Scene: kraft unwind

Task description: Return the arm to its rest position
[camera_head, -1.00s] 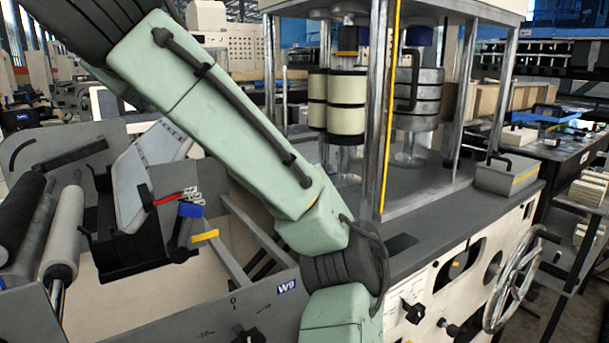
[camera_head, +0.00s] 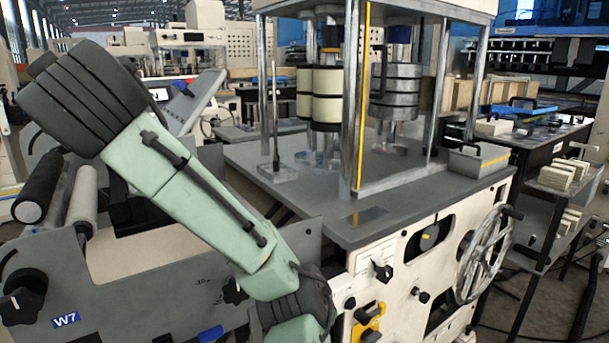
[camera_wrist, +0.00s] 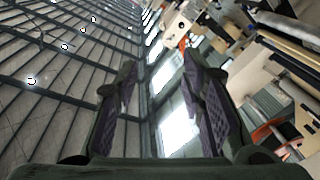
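My pale green arm (camera_head: 190,195) with dark ribbed joints crosses the left half of the head view. It runs from a large dark joint (camera_head: 80,95) at the upper left down to the bottom centre. My gripper is outside the head view. In the wrist view my gripper (camera_wrist: 160,65) has its two dark fingers apart, with nothing between them. The hall roof and windows show behind the fingers, so the wrist camera looks upward at a tilt.
A machine with a grey top (camera_head: 300,190), metal posts and cream rolls (camera_head: 325,97) stands right of my arm. A handwheel (camera_head: 485,255) juts from its front. A grey frame with a black roller (camera_head: 40,187) and label W7 (camera_head: 66,320) lies at left. A side table (camera_head: 545,140) stands at right.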

